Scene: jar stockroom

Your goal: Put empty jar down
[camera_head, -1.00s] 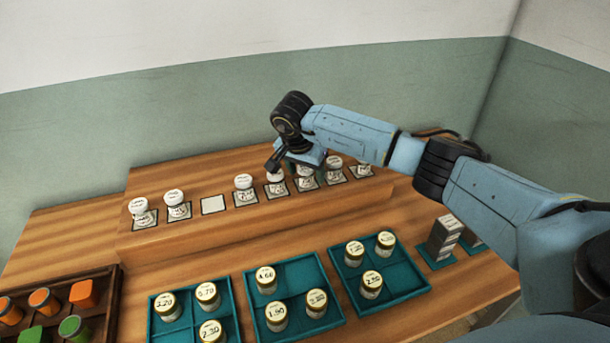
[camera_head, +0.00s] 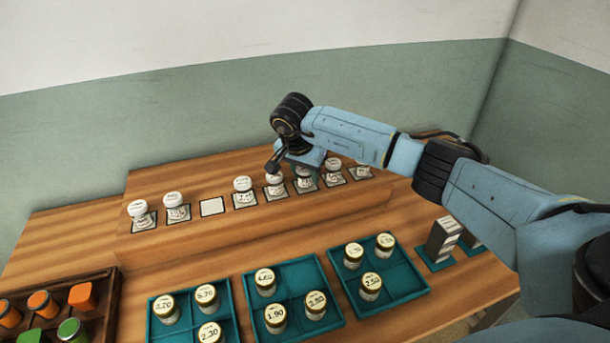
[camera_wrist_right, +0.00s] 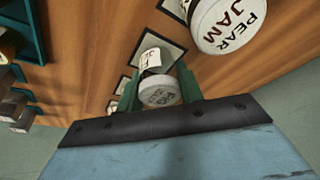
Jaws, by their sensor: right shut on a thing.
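My right gripper (camera_head: 300,166) reaches down over the raised shelf, its fingertips mostly hidden by its own wrist in the head view. In the right wrist view, its green fingers (camera_wrist_right: 160,97) are shut on a jar with a pale grey lid (camera_wrist_right: 160,91) and a white label. The jar appears upright, over a dark-bordered square mat (camera_wrist_right: 174,56); I cannot tell whether its base touches the mat. An empty white mat (camera_head: 212,206) lies farther left in the row. My left gripper is not in view.
A pear jam jar (camera_wrist_right: 232,24) stands close beside the held jar. Other white-lidded jars (camera_head: 243,188) stand on mats along the shelf. Teal trays (camera_head: 290,272) with gold-lidded jars, a wooden crate (camera_head: 105,300) of coloured items and a grey block (camera_head: 442,238) are in front.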

